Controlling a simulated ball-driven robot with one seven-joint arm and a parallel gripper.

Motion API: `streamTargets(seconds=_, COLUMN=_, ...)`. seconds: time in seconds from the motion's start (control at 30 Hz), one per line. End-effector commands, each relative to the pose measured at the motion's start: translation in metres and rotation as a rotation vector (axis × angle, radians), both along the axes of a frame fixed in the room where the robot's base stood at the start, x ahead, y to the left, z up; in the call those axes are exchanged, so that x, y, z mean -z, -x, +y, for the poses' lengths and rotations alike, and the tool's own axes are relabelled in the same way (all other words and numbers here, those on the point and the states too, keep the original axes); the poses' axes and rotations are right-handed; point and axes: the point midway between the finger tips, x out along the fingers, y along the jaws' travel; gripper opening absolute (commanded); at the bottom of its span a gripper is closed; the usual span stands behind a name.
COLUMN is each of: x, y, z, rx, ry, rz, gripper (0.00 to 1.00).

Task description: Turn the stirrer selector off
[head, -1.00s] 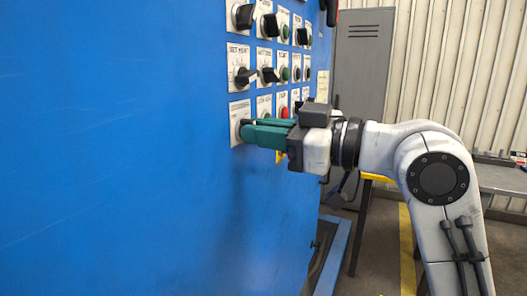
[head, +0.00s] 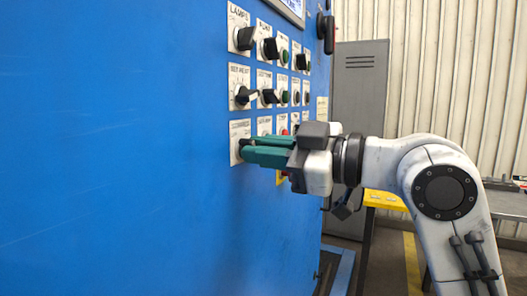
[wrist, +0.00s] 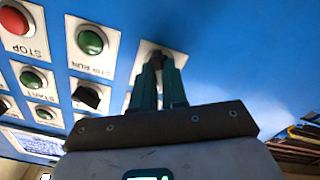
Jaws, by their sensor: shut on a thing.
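The selector that my gripper holds sits on the lowest left plate of the blue panel. Its black knob (head: 243,144) shows just past the fingertips in the head view, and its dark top (wrist: 157,57) shows between them in the wrist view. The plate's label is too blurred to read surely. My gripper (head: 247,153) reaches in from the right, with its green fingers closed around the knob. In the wrist view the fingertips (wrist: 158,70) converge on it. The fingers hide most of the knob, so I cannot tell its pointing direction.
A green button (wrist: 90,40), its label seemingly STIR RUN, is beside the held selector. A red STOP button (wrist: 14,20) is further left in the wrist view. More black selectors (head: 244,95) stand above. A grey cabinet (head: 360,95) and a yellow-edged table (head: 385,200) stand behind.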

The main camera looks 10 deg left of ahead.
Motion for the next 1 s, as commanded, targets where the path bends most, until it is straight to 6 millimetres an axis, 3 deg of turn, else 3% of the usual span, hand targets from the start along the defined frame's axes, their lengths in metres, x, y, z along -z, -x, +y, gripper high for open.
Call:
streamTargets(seconds=0.03, x=0.000, y=0.000, z=0.000, rx=0.001, ry=0.001, rz=-0.002, gripper=0.00)
streamTargets(seconds=0.07, x=0.000, y=0.000, z=-0.001, rx=0.001, ry=0.001, rz=-0.002, gripper=0.14)
streamTargets(seconds=0.33, x=0.000, y=0.000, z=0.000, rx=0.001, ry=0.001, rz=-0.001, gripper=0.38)
streamTargets(seconds=0.67, x=0.000, y=0.002, z=-0.006, rx=0.002, ry=-0.001, rz=-0.001, gripper=0.38)
streamTargets(seconds=1.0, x=0.001, y=0.021, z=-0.063, rx=0.005, ry=-0.001, rz=-0.002, gripper=0.38)
